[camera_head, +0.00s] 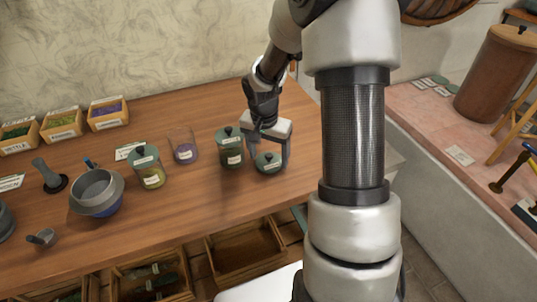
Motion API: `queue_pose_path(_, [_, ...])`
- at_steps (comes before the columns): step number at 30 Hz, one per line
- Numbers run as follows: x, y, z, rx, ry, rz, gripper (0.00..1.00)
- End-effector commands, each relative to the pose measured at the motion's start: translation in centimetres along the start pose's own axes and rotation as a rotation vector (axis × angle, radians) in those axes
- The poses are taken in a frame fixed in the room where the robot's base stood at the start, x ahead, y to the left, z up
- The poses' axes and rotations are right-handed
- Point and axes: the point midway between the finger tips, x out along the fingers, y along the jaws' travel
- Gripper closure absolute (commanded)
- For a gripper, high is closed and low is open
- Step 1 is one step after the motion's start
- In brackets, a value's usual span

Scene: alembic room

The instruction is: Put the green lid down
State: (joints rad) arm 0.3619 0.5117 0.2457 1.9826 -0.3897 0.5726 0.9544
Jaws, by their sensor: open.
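The green lid (269,160), round with a dark knob, is low over the wooden table (215,192) near its right end. It appears to rest on the tabletop, though its underside is hidden. My gripper (268,157) is open, with its two fingers pointing down on either side of the lid. A jar with a green lid (230,148) stands just left of my gripper. An uncovered glass jar with purple contents (184,150) stands further left.
Another green-lidded jar (149,166) and stacked bowls (97,191) stand to the left. Several small wooden boxes (62,126) line the back left. Open drawers (245,252) jut out below the table's front edge. Some bare tabletop lies in front of the jars.

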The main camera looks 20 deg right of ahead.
Motion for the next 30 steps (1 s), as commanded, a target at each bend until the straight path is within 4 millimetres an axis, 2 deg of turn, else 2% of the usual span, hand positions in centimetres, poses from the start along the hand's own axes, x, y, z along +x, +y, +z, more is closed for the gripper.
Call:
queue_pose_path(5, [-2.7,0.0,-0.2,0.000,0.004,-0.002,0.29])
queue_pose_path(12, [-8.0,0.0,-0.2,0.000,0.004,-0.001,0.29])
queue_pose_path(18, [-11.1,0.0,-0.1,0.000,0.002,0.000,0.29])
queue_pose_path(22, [-12.0,0.0,-0.1,0.001,0.001,-0.001,0.29])
queue_pose_path(30, [-12.2,0.0,0.0,0.000,0.000,0.000,0.29])
